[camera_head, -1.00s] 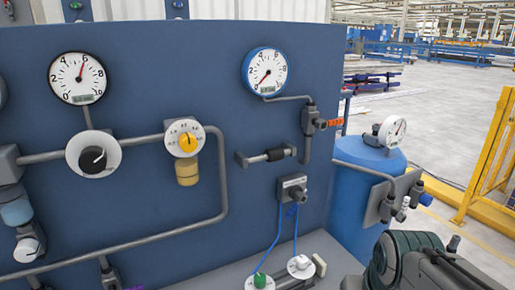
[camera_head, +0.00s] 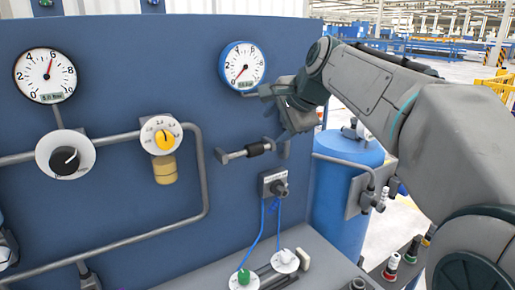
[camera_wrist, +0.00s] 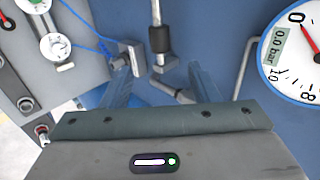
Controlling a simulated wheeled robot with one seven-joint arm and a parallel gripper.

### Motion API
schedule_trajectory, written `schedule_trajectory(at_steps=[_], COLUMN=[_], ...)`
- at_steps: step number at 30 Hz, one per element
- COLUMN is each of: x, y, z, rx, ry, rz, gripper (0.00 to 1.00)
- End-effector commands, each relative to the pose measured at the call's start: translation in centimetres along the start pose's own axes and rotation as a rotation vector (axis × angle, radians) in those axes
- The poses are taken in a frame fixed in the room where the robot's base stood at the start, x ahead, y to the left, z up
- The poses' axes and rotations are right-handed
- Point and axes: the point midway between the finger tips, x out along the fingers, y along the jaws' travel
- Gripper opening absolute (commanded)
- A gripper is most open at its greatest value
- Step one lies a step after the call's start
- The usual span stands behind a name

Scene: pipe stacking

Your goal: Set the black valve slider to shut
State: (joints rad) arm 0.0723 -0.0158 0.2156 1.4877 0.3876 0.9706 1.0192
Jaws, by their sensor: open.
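The black valve slider (camera_head: 256,149) is a dark sleeve on a short horizontal grey rod between two grey brackets on the blue panel. In the head view it sits right of the rod's middle. It also shows in the wrist view (camera_wrist: 160,39), upright in that picture, beyond the fingertips. My gripper (camera_head: 286,110) is in front of the panel, above and right of the slider, below the blue-rimmed gauge. In the wrist view the two fingers of my gripper (camera_wrist: 161,77) are apart with nothing held between them. They do not visibly touch the slider.
The blue-rimmed gauge (camera_head: 242,66) is close above my gripper; its needle is near 0 in the wrist view. A grey switch box (camera_head: 273,184) with blue cables is below the slider. A blue tank (camera_head: 336,200) stands right of the panel. A yellow knob (camera_head: 164,139) is left.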

Motion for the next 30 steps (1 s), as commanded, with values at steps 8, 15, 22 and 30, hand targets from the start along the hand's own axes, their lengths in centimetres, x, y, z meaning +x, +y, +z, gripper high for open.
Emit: schedule_trajectory(at_steps=[8, 15, 22, 30], x=[4.7, 9.8, 12.7, 13.4], y=[0.1, 0.1, 0.1, 0.1], z=[0.0, 0.0, 0.0, 0.0], rx=[0.0, 0.0, 0.0, -0.002], ry=[-0.003, -0.002, 0.0, 0.001], rz=[0.005, 0.006, 0.003, 0.002], gripper=[0.55, 0.55, 0.55, 0.55])
